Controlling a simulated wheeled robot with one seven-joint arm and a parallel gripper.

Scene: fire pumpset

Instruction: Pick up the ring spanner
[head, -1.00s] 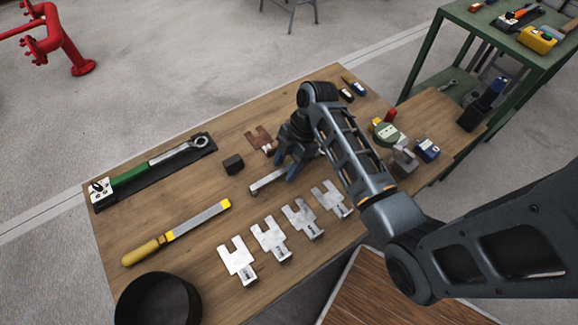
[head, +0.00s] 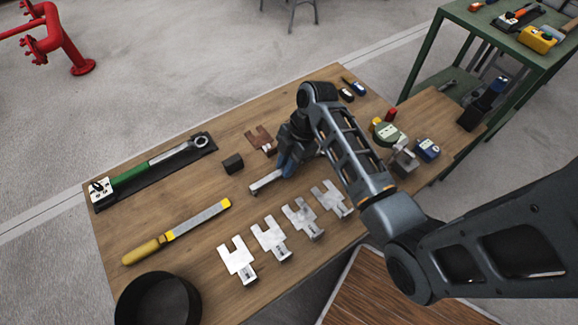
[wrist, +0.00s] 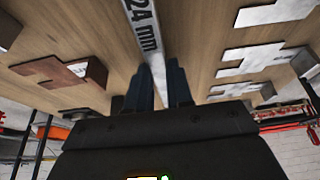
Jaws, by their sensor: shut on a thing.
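The ring spanner (head: 264,184) is a silver bar lying on the wooden table, its left end showing past my gripper in the head view. My gripper (head: 288,168) points down at the table and is shut on the spanner's shaft. In the wrist view the spanner (wrist: 143,28), marked "24 mm", runs between the two dark blue fingers of my gripper (wrist: 160,88), one on each side. The spanner's far part is hidden behind my gripper and arm in the head view. It appears to be at table level; I cannot tell whether it touches the wood.
Several silver slotted plates (head: 269,238) lie in front of the spanner. A brown slotted plate (head: 261,139) and a black block (head: 233,163) lie behind it. A yellow-handled file (head: 178,232), a green-handled torque wrench (head: 150,168) and a black round bin (head: 158,300) are at left.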

